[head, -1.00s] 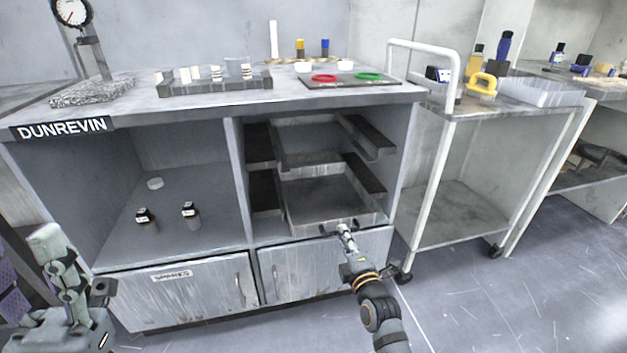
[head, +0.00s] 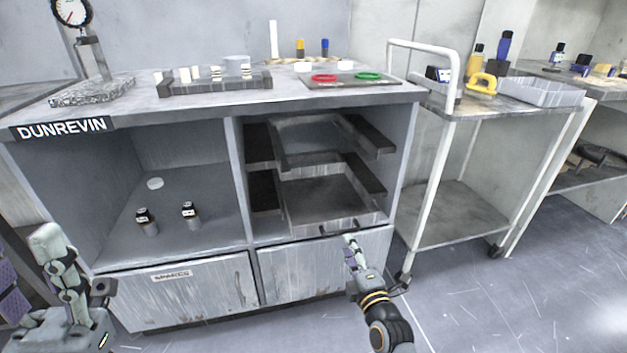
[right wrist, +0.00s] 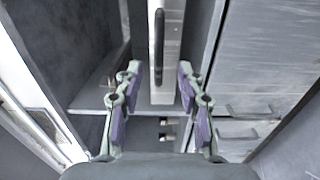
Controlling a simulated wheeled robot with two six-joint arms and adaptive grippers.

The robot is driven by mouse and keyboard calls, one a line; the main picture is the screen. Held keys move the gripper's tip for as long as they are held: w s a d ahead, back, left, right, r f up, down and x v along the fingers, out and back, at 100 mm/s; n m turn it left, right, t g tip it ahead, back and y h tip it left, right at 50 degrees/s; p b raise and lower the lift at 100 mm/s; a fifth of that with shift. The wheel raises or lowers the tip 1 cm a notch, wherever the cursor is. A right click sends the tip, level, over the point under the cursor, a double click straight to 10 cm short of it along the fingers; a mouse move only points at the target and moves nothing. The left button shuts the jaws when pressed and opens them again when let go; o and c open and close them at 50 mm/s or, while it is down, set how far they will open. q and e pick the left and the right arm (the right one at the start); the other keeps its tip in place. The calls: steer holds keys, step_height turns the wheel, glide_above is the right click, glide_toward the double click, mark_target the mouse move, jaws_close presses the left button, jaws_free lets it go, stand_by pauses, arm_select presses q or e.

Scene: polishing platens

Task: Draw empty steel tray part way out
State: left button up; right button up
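The lower steel tray (head: 325,199) sits in the right bay of the cabinet, its front jutting out a little; what shows of its inside is empty. A dark bar handle (head: 338,228) is on its front. My right gripper (head: 349,241) is just below and in front of that handle, apart from it. In the right wrist view my right gripper (right wrist: 158,80) is open, with nothing between its fingers; a dark handle (right wrist: 159,46) on a pale front lies beyond the fingertips. My left gripper (head: 62,265) is at the far left, away from the cabinet; its opening is unclear.
An upper tray (head: 308,135) sits above the lower one. Closed cabinet doors (head: 325,268) are below. A white-framed cart (head: 450,215) stands close at the right. The left bay (head: 190,175) holds two small bottles and a white disc. Floor is clear in front.

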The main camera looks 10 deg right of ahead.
steer(key=s, duration=0.7)
steer(key=shift+s, duration=0.2)
